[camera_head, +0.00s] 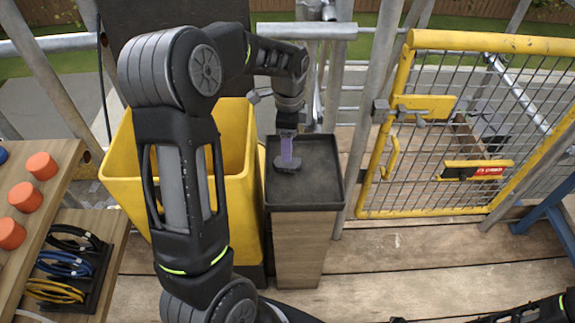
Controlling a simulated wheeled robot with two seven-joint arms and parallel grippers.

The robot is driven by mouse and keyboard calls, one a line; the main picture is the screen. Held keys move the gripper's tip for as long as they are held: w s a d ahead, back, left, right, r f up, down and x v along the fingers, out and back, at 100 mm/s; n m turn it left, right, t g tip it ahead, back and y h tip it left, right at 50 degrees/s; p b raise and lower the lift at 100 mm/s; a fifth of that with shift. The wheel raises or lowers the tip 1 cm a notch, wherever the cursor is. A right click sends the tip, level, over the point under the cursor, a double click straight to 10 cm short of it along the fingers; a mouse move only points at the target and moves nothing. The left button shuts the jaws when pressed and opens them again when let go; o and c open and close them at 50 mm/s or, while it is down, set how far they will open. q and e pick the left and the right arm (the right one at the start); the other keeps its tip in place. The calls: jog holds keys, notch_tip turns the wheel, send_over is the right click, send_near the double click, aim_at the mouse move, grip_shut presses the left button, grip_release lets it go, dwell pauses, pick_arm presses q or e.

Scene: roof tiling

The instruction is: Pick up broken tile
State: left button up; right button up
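My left gripper (287,132) points down over a dark square tray (313,190) on a wooden pedestal. An upright purple piece (287,150) with a dark foot (288,168) is directly below the gripper, at the tray's back left. The purple piece meets the gripper's end; whether the fingers close on it is too small to tell. No broken tile can be made out. My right arm shows only at the bottom right edge, and its gripper cannot be made out.
A yellow bin (235,175) stands left of the pedestal, partly behind my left arm. A yellow mesh gate (465,213) is at right. Orange cylinders (42,166) and a rack of coiled cables (66,264) are at left. The plank floor right of the pedestal is clear.

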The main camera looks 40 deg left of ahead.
aim_at(287, 165)
pick_arm(q)
jog(key=shift+f, duration=1.3)
notch_tip(287, 165, down, 5)
jog(key=shift+a+f+p, duration=0.1)
jog(key=shift+p, duration=0.25)
jog(key=shift+c, duration=0.4)
grip_shut()
